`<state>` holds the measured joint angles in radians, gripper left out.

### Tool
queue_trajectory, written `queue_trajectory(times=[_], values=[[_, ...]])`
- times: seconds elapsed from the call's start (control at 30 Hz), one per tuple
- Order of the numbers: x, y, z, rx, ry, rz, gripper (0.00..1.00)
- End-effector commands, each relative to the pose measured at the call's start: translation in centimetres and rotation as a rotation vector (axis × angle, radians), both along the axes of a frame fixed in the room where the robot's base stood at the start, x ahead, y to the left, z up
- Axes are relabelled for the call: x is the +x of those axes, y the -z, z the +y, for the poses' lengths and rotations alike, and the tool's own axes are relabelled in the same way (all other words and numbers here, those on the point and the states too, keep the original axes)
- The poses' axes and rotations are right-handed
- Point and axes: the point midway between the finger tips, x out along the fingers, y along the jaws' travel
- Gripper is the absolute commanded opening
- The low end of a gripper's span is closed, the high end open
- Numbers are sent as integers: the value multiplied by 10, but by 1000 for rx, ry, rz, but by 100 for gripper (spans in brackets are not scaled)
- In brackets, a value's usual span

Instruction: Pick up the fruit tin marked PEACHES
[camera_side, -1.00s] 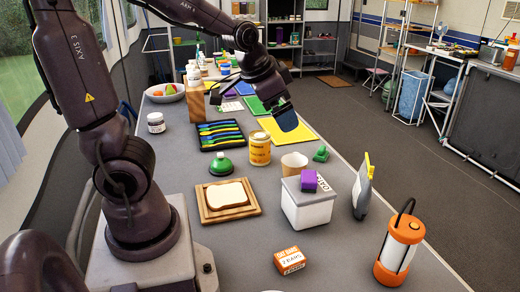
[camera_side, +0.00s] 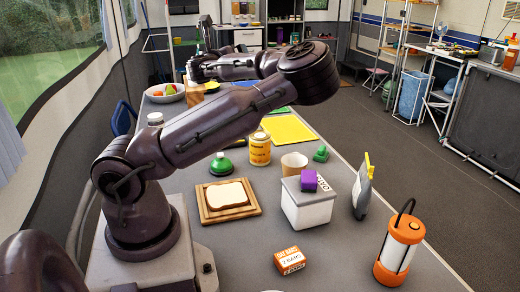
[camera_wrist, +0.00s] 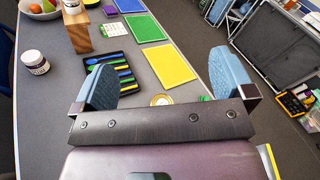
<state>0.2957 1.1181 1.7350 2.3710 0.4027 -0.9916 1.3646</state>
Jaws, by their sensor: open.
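A yellow tin (camera_side: 260,150) with a pale top stands upright on the grey table in the side view, beyond the bread board. Its lettering is too small to read surely. In the wrist view a round, gold-rimmed top, which looks like this tin (camera_wrist: 161,99), shows just past my gripper's dark crossbar, which hides part of it. My gripper (camera_wrist: 165,85) is open and empty, its two blue fingers wide apart in the wrist view. I cannot make out the fingers in the side view.
A paper cup (camera_side: 294,163), green bell-shaped item (camera_side: 221,165) and small green figure (camera_side: 320,154) stand near the tin. The yellow board (camera_wrist: 167,64) and cutlery tray (camera_wrist: 112,72) lie beyond. A lidded white box (camera_side: 308,208) stands nearer.

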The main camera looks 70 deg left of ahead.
Motion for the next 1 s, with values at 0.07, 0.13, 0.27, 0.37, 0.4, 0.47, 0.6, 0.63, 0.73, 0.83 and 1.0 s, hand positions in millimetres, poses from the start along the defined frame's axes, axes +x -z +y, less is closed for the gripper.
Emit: queue_trajectory(times=[0.07, 0.13, 0.27, 0.37, 0.4, 0.47, 0.6, 0.63, 0.73, 0.83, 1.0], values=[[7, -12, -7, 76, 47, 72, 100], [13, -21, -13, 136, 86, 128, 100], [24, -35, -26, 236, 153, 223, 100], [33, -44, -36, 310, 202, 296, 100], [33, -33, -36, 303, 203, 296, 100], [32, -20, -35, 299, 201, 293, 100], [32, 10, -35, 298, 200, 291, 100], [31, 17, -35, 298, 197, 291, 100], [32, 41, -35, 297, 199, 292, 100], [32, 67, -35, 296, 199, 291, 100], [31, 128, -35, 292, 200, 293, 100]])
